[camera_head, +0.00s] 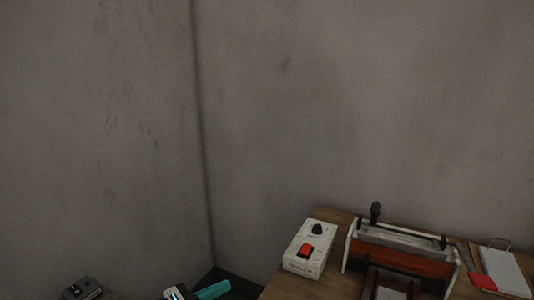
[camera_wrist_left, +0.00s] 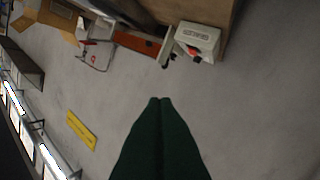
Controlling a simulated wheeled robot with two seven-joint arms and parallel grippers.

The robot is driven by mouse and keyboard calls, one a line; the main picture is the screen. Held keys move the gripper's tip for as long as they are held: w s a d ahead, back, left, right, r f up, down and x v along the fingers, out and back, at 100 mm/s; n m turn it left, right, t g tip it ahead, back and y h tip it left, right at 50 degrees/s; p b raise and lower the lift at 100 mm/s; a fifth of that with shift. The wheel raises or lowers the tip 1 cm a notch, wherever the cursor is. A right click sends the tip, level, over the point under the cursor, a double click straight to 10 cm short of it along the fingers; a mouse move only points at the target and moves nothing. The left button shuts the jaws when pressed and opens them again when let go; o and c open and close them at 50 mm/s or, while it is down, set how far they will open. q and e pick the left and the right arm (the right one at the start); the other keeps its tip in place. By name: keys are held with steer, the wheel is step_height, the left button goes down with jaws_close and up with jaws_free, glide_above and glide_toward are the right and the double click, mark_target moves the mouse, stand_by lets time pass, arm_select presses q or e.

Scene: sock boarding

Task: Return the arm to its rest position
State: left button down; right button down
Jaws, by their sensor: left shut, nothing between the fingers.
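My left gripper (camera_head: 226,285) shows at the bottom edge of the head view as a short teal piece, left of the wooden table (camera_head: 330,216) and apart from it. Most of the left arm is outside the head view. My right gripper is in neither view.
A white control box (camera_head: 309,248) with a black knob and red switch stands on the table. Beside it is a red-brown machine (camera_head: 400,258) with a lever. A clipboard (camera_head: 505,271) lies farther right.

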arm_select(q)
steer(key=s+a+f+n+t+y, duration=0.25)
steer(key=s+a+n+y, duration=0.4)
steer(key=n, duration=0.85)
steer(key=s+a+f+n+t+y, duration=0.15)
steer(key=a+f+n+y, duration=0.25)
steer(key=n+y, duration=0.85)
steer(key=s+f+n+g+h, duration=0.2)
steer(key=s+f+n+g, duration=0.4)
steer(key=s, duration=0.5)
steer(key=s+f+n+g+h, duration=0.2)
steer(key=s+f+n+g, duration=0.4)
steer(key=s, duration=0.4)
step_height(320, 180, down, 26)
steer(key=s, duration=0.2)
steer(key=s+a+f+g, duration=0.1)
steer(key=s+a+f, duration=0.1)
steer(key=s+f, duration=1.3)
steer(key=shift+s+a+n, duration=0.2)
steer(key=shift+s+n, duration=0.05)
steer(key=shift+n, duration=0.1)
